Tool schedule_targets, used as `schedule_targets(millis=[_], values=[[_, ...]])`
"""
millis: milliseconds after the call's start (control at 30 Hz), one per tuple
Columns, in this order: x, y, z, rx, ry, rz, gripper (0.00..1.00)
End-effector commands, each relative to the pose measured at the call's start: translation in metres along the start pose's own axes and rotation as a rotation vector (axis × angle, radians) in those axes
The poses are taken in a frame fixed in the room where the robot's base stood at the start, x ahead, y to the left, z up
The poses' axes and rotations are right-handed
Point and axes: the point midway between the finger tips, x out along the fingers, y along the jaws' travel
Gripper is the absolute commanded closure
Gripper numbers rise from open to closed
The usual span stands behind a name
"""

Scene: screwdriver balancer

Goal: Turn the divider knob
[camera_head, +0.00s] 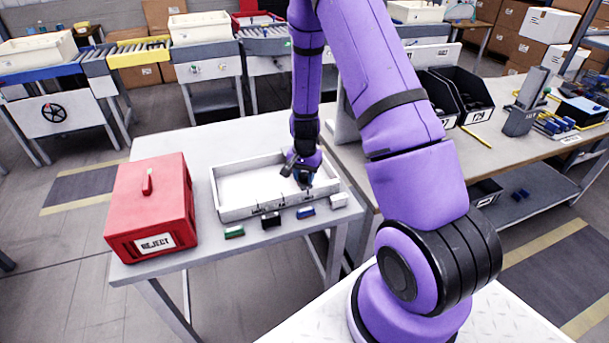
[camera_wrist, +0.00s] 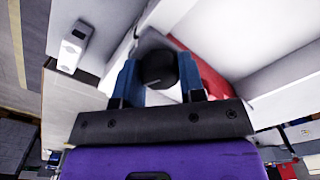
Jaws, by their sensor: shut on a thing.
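The black round divider knob (camera_wrist: 159,69) shows in the wrist view between the two blue fingers of my gripper (camera_wrist: 158,78). The fingers are shut on its sides. In the head view my gripper (camera_head: 303,179) is at the right end of the white tray (camera_head: 240,212), low over its front wall. The knob is hard to make out there, hidden by the gripper and arm. The divider itself cannot be told clearly in either view.
Green (camera_head: 234,232), black (camera_head: 271,220), blue (camera_head: 306,212) and white (camera_head: 339,200) small blocks stand along the tray's front. A red reject box (camera_head: 150,205) stands at left on the table. A workbench with black bins (camera_head: 462,95) is at right.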

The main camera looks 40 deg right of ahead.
Motion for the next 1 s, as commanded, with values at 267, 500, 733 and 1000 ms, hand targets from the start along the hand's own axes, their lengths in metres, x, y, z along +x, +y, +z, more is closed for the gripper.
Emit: schedule_targets(millis=[267,500,733,1000], values=[[-0.0004,-0.0003,-0.0009,-0.261,0.001,-0.001,0.87],[-0.0005,-0.0006,-0.0007,-0.469,0.002,-0.001,0.87],[-0.0005,-0.0009,-0.0006,-0.620,0.002,-0.001,0.87],[-0.0005,-0.0008,-0.0009,-0.716,0.003,-0.001,0.87]])
